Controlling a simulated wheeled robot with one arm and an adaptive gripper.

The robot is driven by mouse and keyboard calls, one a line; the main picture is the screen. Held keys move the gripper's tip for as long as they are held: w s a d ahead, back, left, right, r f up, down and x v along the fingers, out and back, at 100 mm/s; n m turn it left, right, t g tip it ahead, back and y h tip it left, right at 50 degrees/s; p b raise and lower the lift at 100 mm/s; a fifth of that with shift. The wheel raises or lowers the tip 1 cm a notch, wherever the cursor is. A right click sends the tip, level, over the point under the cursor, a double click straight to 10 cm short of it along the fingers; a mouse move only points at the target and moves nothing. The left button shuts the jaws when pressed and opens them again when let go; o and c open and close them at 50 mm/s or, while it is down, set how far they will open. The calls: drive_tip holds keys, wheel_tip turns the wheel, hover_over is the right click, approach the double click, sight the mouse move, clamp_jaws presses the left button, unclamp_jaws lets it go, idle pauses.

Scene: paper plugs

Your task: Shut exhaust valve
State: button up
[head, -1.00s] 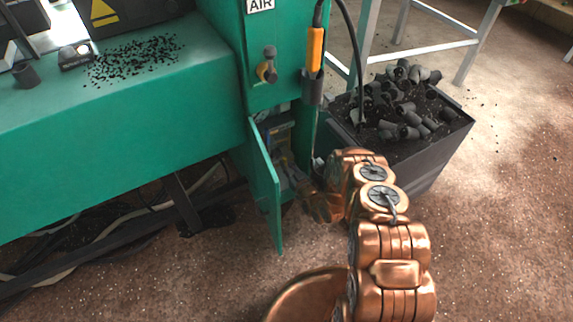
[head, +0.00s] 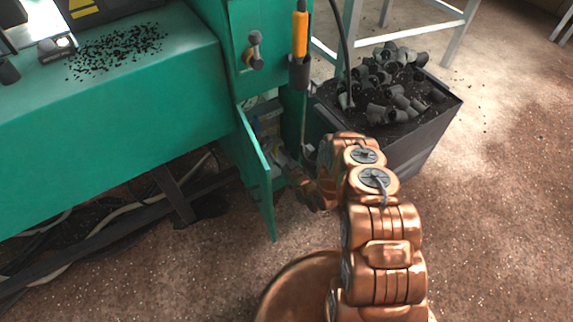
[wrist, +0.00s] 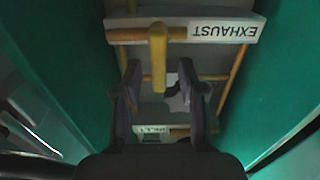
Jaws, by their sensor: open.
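In the wrist view a yellow valve handle (wrist: 158,58) sticks out crosswise from a copper-coloured pipe (wrist: 130,34). Beside it is a white label (wrist: 228,30) reading EXHAUST, upside down in the picture. My gripper (wrist: 160,72) is open, with one finger on each side of the handle's free end. I see gaps between handle and fingers, but cannot tell the depth between them. In the head view my arm reaches into the green cabinet (head: 233,95) through its open lower door (head: 258,185); the valve cannot be made out there.
Green walls stand close on both sides of my gripper in the wrist view. A second, smaller label (wrist: 152,129) and more yellow pipework lie lower. A dark bin (head: 425,135) of grey plugs stands right of the cabinet. A green bench (head: 110,120) is on the left.

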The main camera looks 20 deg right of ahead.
drive_tip(key=v, duration=1)
drive_tip(key=shift+s, duration=0.35)
drive_tip(key=shift+d+r, duration=0.1)
